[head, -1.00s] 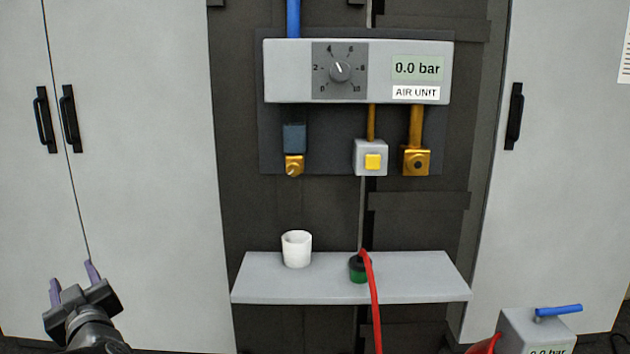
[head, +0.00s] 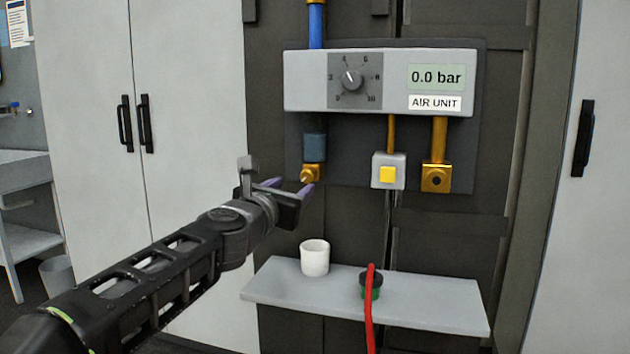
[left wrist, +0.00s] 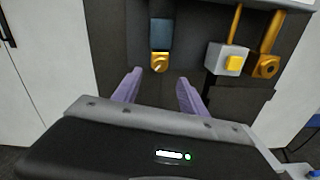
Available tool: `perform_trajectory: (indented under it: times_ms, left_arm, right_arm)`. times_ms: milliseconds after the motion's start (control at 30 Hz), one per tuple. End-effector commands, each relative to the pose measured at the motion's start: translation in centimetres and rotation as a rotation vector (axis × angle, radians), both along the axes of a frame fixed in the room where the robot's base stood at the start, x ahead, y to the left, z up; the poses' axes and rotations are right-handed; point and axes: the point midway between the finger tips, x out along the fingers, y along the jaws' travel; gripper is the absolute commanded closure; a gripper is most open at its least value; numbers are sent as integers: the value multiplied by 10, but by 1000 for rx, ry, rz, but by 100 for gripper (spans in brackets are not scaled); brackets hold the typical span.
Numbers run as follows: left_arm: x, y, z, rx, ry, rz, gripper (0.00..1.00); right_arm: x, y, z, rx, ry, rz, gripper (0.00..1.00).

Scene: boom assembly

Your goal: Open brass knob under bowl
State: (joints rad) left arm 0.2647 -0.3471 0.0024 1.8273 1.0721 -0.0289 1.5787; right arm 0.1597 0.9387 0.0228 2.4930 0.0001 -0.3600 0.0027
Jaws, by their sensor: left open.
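The brass knob (head: 311,174) sits at the bottom of the small blue-grey bowl (head: 314,147) under the left part of the air unit. My left gripper (head: 289,187) is open, its purple fingers pointing toward the knob from just below and left of it in the head view. In the left wrist view the knob (left wrist: 159,62) shows beyond the fingertips, roughly centred between the two fingers, with the bowl (left wrist: 161,34) above it. The fingers appear apart from the knob, with nothing between them. My right gripper is not in view.
The air unit (head: 302,80) reads 0.0 bar and has a dial (head: 352,81). A yellow button (head: 388,174) and a brass outlet (head: 436,179) are right of the knob. A shelf (head: 425,303) below holds a white cup (head: 315,258) and a green-black fitting with a red hose (head: 370,310).

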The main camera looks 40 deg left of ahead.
Motion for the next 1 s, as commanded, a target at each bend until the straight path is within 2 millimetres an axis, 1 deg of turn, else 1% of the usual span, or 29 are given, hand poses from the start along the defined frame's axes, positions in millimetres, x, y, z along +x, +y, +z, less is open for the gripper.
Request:
perform_trajectory:
  times_ms: [233,367,467,567,800,900,1000]
  left_arm:
    - [0,0,-1,1,1,1,50]
    - [4,1,-1,1,2,1,50]
    - [13,4,-2,2,3,1,50]
    - [26,8,-3,2,4,0,50]
    - [61,19,-1,3,4,1,50]
    - [70,22,-1,3,4,1,50]
    - [74,24,-1,4,2,1,50]
  right_arm:
    - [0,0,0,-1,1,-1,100]
    - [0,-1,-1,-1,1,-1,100]
    - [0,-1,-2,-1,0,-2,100]
    - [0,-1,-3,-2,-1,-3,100]
    - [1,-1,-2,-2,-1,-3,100]
    - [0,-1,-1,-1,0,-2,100]
    - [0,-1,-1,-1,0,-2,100]
